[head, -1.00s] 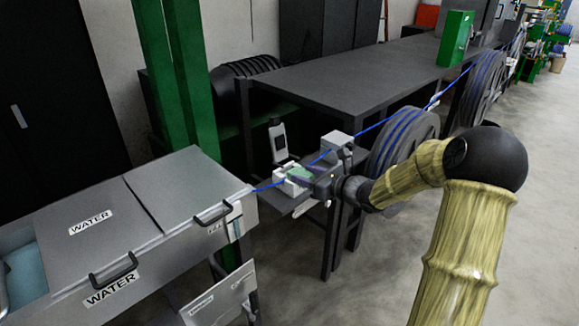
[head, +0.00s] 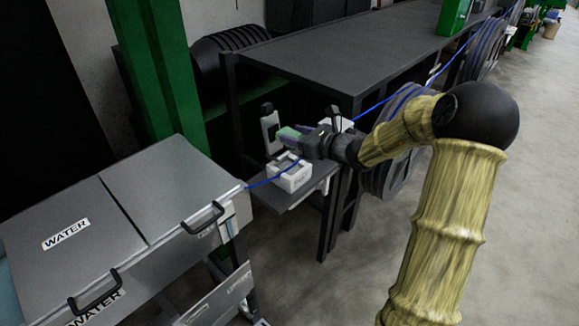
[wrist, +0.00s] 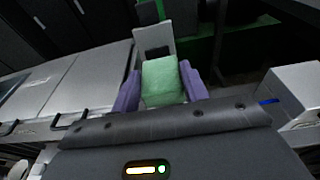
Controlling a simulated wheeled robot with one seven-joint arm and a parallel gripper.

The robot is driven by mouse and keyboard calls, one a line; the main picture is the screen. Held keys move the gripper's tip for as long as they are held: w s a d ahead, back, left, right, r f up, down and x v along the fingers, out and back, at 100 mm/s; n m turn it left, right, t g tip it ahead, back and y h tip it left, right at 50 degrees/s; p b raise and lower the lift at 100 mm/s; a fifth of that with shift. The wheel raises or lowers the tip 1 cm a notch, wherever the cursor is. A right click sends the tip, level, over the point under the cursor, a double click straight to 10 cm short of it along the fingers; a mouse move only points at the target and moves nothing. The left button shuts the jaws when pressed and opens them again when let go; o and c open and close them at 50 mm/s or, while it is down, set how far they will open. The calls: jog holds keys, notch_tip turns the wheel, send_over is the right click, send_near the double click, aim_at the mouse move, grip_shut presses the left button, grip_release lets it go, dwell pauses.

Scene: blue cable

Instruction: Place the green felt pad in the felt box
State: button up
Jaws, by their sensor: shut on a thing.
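The green felt pad (wrist: 162,82) is a soft light green block between the purple fingers of my gripper (wrist: 160,88) in the wrist view. In the head view my gripper (head: 296,134) is shut on the pad (head: 287,133), mostly hidden by the fingers. A small white box (head: 290,179), likely the felt box, stands on a grey shelf (head: 312,183). The pad is held above and apart from this box. The box has a dark opening on top and a label too small to read.
A blue cable (head: 262,183) runs from the grey water tank (head: 160,190) to the white box. A grey device (head: 270,132) stands behind the box. A second pale block (head: 345,124) is behind my wrist. A cable reel (head: 388,170) stands at the right.

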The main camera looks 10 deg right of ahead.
jog(key=shift+s+a, duration=0.1)
jog(key=shift+s, duration=0.2)
jog(key=shift+s+a+f, duration=0.15)
jog(key=shift+s+f, duration=0.05)
send_over(295, 172)
notch_tip(295, 172, down, 5)
jog(key=shift+f+p, duration=0.15)
jog(key=shift+p, duration=0.2)
jog(key=shift+f+p, duration=0.35)
jog(key=shift+f, duration=1.7)
jog(key=shift+f, duration=0.1)
